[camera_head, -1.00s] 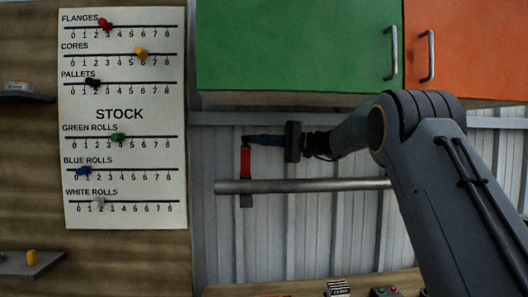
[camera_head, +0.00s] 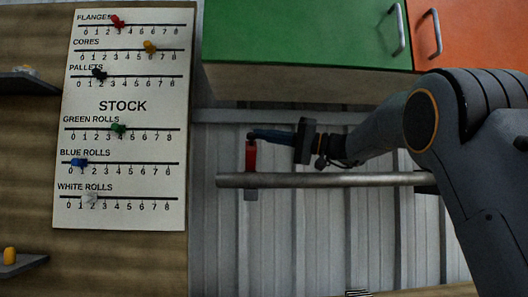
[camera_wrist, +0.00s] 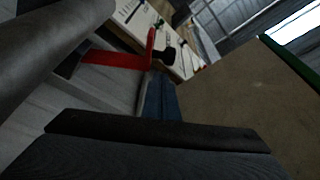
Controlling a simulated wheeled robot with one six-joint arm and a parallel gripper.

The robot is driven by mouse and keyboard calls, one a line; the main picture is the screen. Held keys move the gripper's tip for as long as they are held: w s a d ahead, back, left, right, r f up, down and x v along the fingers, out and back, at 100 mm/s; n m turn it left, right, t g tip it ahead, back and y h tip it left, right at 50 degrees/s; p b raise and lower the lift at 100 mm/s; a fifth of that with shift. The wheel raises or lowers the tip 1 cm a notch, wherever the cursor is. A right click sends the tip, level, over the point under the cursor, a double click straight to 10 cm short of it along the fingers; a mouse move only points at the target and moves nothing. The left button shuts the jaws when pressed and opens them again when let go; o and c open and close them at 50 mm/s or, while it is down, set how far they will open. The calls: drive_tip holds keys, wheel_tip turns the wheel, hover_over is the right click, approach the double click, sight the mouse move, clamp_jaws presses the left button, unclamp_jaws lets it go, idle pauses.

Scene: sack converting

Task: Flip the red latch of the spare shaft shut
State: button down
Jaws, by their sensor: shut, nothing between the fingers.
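The spare shaft (camera_head: 340,180) is a grey bar running level across the ribbed wall. The red latch (camera_head: 251,157) stands upright above the shaft near its left end, with a dark bracket (camera_head: 250,195) showing below the bar. In the wrist view the red latch (camera_wrist: 115,60) reaches from beside the shaft (camera_wrist: 45,40) to a raised red end near my fingertips. My gripper (camera_head: 254,134) is shut and empty, its blue fingers at the latch's top. The fingers also show in the wrist view (camera_wrist: 158,90). I cannot tell whether they touch the latch.
A green cabinet (camera_head: 300,30) and an orange cabinet (camera_head: 475,35) hang above my arm. A white stock board (camera_head: 125,120) with coloured sliders is on the wooden panel at left. Small shelves (camera_head: 20,82) stick out at the far left. The wall below the shaft is clear.

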drive_tip(key=s+f+n+b, duration=0.1)
drive_tip(key=n+b, duration=0.1)
drive_tip(key=b, duration=0.2)
drive_tip(key=s+f+n+g+y+b, duration=0.1)
drive_tip(key=f+n+b, duration=0.1)
drive_tip(key=b, duration=0.3)
drive_tip(key=s+f+n+g+b, duration=0.1)
drive_tip(key=n+b, duration=0.1)
drive_tip(key=b, duration=0.3)
drive_tip(key=shift+s+d+f+y, duration=0.15)
drive_tip(key=shift+s+y, duration=0.1)
drive_tip(key=shift+y, duration=0.05)
drive_tip(key=s+f+b, duration=0.1)
drive_tip(key=f+b, duration=0.1)
drive_tip(key=b, duration=0.3)
drive_tip(key=shift+s+f, duration=0.1)
drive_tip(key=shift+b, duration=0.3)
drive_tip(key=r+p, duration=0.3)
drive_tip(key=shift+w+r, duration=0.25)
drive_tip(key=shift+r, duration=0.05)
drive_tip(key=p, duration=0.1)
approach(254, 139)
drive_tip(key=d, duration=0.2)
drive_tip(key=w+d+f, duration=0.1)
